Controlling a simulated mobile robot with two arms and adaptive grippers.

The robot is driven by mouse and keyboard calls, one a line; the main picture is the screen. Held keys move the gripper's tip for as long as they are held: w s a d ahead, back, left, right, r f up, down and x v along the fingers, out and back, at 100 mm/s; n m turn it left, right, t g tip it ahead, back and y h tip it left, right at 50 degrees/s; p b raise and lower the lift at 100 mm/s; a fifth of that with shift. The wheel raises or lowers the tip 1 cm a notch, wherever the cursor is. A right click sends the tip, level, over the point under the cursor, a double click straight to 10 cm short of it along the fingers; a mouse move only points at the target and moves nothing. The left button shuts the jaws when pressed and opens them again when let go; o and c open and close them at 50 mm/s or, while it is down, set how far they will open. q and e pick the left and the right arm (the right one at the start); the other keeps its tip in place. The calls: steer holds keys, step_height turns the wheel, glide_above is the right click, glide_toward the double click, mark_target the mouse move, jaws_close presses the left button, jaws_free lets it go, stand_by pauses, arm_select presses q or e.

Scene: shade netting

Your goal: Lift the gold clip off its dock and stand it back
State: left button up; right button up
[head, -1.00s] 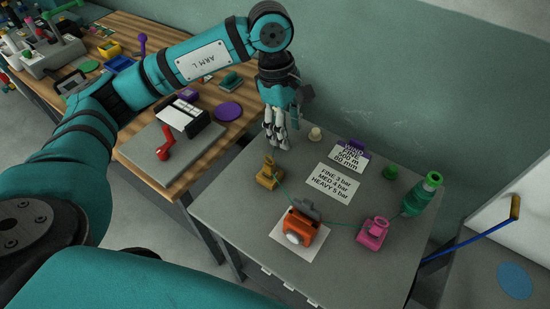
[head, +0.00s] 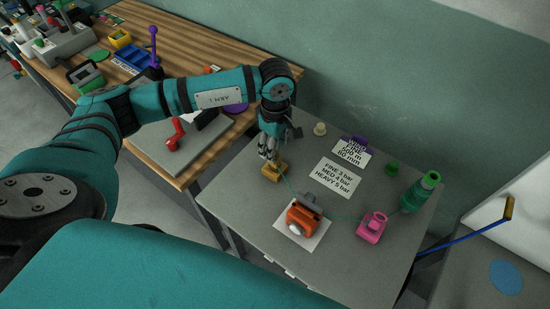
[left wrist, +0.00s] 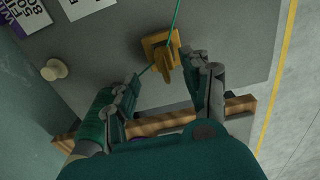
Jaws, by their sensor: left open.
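The gold clip (left wrist: 167,62) stands on its square gold dock (left wrist: 152,42) at the left edge of the grey table in the head view. In the head view the dock (head: 271,173) shows below my fingers, and the upper part of the clip is largely hidden. A thin green line runs to the clip. My left gripper (head: 268,156) is directly over the clip and open. In the left wrist view, its fingers (left wrist: 165,74) are on either side of the clip with gaps showing. My right gripper is not in view.
An orange device (head: 302,217) on white paper, a pink block (head: 371,227) and a green spool (head: 421,192) stand to the right on the grey table (head: 250,214). A cream knob (head: 320,129) stands behind the gripper. A wooden bench (head: 190,58) adjoins at left.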

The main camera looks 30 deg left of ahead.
arm_select(q)
steer(key=f+p, duration=0.1)
steer(key=f, duration=0.1)
steer(key=s+f, duration=0.1)
steer(key=shift+d+f+p, duration=0.1)
steer(key=shift+f+p, duration=0.25)
steer(key=shift+p, duration=0.05)
steer(key=shift+w+f, duration=0.15)
steer(key=shift+f, duration=0.45)
jaws_close()
step_height(320, 180, up, 10)
steer(key=b, duration=0.2)
steer(key=shift+f+b, duration=0.1)
steer(key=shift+b, duration=0.2)
steer(key=shift+r+p, duration=1.1)
steer(key=shift+r, duration=1.6)
